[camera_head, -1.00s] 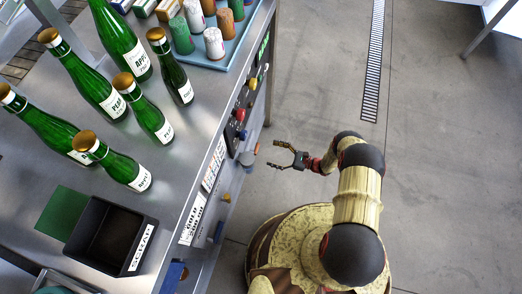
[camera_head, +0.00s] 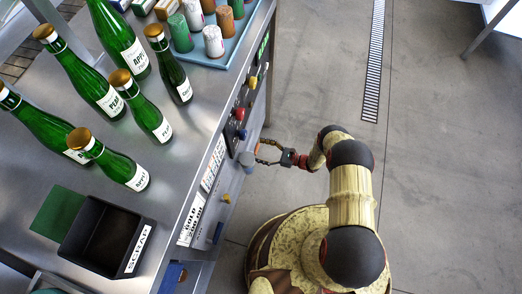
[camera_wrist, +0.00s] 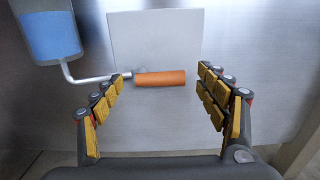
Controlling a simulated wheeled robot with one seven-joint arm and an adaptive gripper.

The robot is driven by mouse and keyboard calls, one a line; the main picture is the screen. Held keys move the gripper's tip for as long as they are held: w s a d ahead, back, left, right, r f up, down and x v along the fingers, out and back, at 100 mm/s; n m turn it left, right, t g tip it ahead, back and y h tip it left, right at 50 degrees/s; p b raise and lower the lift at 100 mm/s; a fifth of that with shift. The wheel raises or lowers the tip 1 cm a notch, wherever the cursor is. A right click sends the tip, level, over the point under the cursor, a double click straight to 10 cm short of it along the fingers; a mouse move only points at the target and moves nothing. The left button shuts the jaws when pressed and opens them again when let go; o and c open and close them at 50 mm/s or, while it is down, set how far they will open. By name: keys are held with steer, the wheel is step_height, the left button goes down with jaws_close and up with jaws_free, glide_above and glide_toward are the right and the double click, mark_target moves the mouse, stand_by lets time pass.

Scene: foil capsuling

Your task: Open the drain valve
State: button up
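I take this for the drain valve's lever. My gripper (camera_wrist: 162,85) is open, with one padded finger on each side of the handle. The right finger is clear of the handle's end; whether the left one touches the rod I cannot tell. In the head view my gripper (camera_head: 258,151) is at the bench's front panel, beside a grey-topped cylinder (camera_head: 247,159), and mostly hides the handle.
Behind the handle is a pale plate (camera_wrist: 155,35) on a metal front. Above the gripper in the head view, the panel carries a red knob (camera_head: 239,114) and other controls. Green bottles (camera_head: 133,165) and a black scrap bin (camera_head: 137,249) stand on the bench. The floor to the right is clear.

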steer(key=c, duration=0.8)
steer(key=shift+c, duration=0.2)
steer(key=shift+n, duration=0.3)
steer(key=n, duration=0.2)
steer(key=r+n, duration=0.1)
steer(key=n, duration=0.4)
steer(key=shift+s+a+r, duration=0.1)
steer(key=shift+s+r, duration=0.2)
steer(key=shift+r, duration=0.05)
steer(key=shift+s+a+r+n, duration=0.15)
steer(key=shift+s+n, duration=0.2)
steer(key=shift+n, duration=1.4)
steer(key=shift+s+a+r+n, duration=0.1)
steer(key=shift+s+n, duration=0.3)
steer(key=shift+n, duration=1.3)
steer(key=shift+s+a+r+n, duration=0.15)
steer(key=shift+s+n, duration=0.2)
steer(key=shift+n, duration=1.4)
